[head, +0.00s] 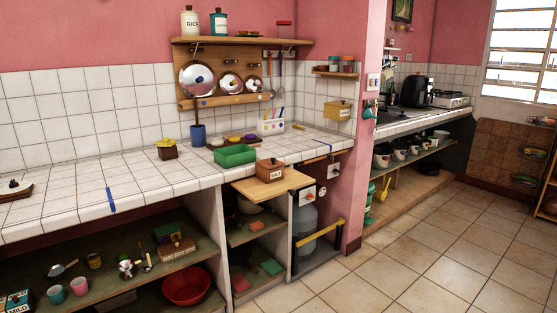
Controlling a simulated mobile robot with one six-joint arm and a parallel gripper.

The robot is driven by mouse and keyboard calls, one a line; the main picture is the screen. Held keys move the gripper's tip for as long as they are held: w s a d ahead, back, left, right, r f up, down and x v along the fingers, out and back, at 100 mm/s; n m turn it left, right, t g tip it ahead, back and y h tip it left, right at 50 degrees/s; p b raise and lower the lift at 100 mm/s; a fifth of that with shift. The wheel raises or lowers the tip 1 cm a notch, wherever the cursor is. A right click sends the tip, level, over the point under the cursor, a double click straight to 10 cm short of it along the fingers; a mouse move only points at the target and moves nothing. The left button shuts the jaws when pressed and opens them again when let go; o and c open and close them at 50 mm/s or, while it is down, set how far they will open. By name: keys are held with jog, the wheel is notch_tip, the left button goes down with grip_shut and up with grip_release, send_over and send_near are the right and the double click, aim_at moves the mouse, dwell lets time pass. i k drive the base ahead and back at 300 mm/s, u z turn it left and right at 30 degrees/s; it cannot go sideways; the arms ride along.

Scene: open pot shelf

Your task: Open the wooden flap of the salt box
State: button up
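The salt box (270,174), a small brown wooden box with a white "SALT" label on its front, stands on a light wooden board at the counter's front edge. Its wooden flap (269,163) forms the top and appears to lie shut, though it is small in the view. The inside of the box is hidden. My gripper and arm are not in view.
The wooden board (292,181) juts out from the tiled counter (75,189). A green tray (235,155) sits just behind and left of the salt box. A yellow box (338,110) hangs on the wall. The tiled floor (400,260) at right is clear.

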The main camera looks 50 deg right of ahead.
aim_at(270, 162)
jog(key=u, duration=0.05)
jog(key=i, duration=0.95)
jog(key=z, duration=0.05)
